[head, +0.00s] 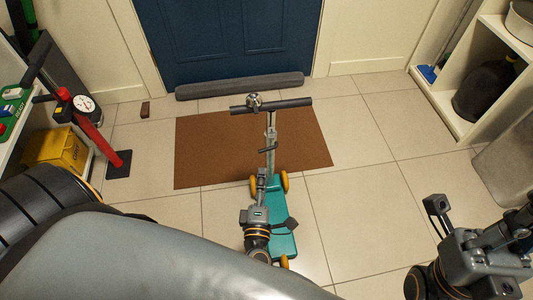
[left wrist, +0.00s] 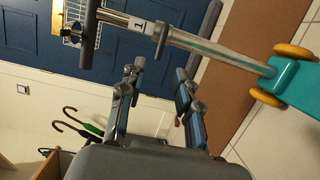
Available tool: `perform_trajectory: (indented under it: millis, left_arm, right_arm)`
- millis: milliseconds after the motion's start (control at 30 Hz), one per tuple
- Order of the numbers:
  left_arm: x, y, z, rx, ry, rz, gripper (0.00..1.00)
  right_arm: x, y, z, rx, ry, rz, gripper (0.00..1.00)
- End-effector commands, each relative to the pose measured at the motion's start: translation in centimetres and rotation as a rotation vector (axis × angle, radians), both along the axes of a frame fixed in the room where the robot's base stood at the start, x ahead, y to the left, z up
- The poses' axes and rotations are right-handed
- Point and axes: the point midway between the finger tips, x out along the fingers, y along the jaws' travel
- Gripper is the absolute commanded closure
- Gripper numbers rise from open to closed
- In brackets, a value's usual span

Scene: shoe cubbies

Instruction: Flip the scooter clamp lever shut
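The scooter stands upright on the tiles and mat, with a teal deck (head: 283,240), orange wheels and a dark handlebar (head: 293,103). Its dark clamp lever (head: 268,149) juts sideways from the silver stem. In the left wrist view the stem (left wrist: 215,47) crosses the top, and a small dark lever (left wrist: 163,40) sticks out near the label. My left gripper (head: 262,174) is below the lever, in front of the stem. Its fingers are apart and empty in the left wrist view (left wrist: 158,85). My right gripper (head: 482,212) is at the right, open and empty.
A brown mat (head: 205,150) lies before the blue door (head: 235,35), with a grey draught roll (head: 240,86) at its foot. A red pump (head: 88,125) and yellow box (head: 55,149) stand left. White cubbies (head: 450,112) stand right. Tiles right of the scooter are clear.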

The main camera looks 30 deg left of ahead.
Motion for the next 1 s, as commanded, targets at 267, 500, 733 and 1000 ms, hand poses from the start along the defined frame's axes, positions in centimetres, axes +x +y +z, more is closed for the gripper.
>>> perform_trajectory:
  millis: [267, 500, 733, 1000]
  left_arm:
    - [5.7, 2.3, -0.3, 0.002, -0.003, -0.002, 0.67]
    - [8.6, 3.6, -0.4, 0.001, 0.000, -0.002, 0.67]
    - [9.3, 3.9, -0.2, 0.003, 0.001, -0.002, 0.67]
    - [9.3, 3.9, -0.2, 0.002, 0.001, -0.002, 0.85]
  right_arm:
    - [0.1, 0.0, -1.7, -0.001, 0.002, 0.000, 1.00]
    - [0.1, 0.0, -2.3, -0.002, -0.001, -0.001, 1.00]
    - [0.1, 0.1, -2.2, -0.002, -0.006, 0.000, 1.00]
    - [0.2, 0.1, -2.2, -0.002, -0.006, 0.000, 1.00]
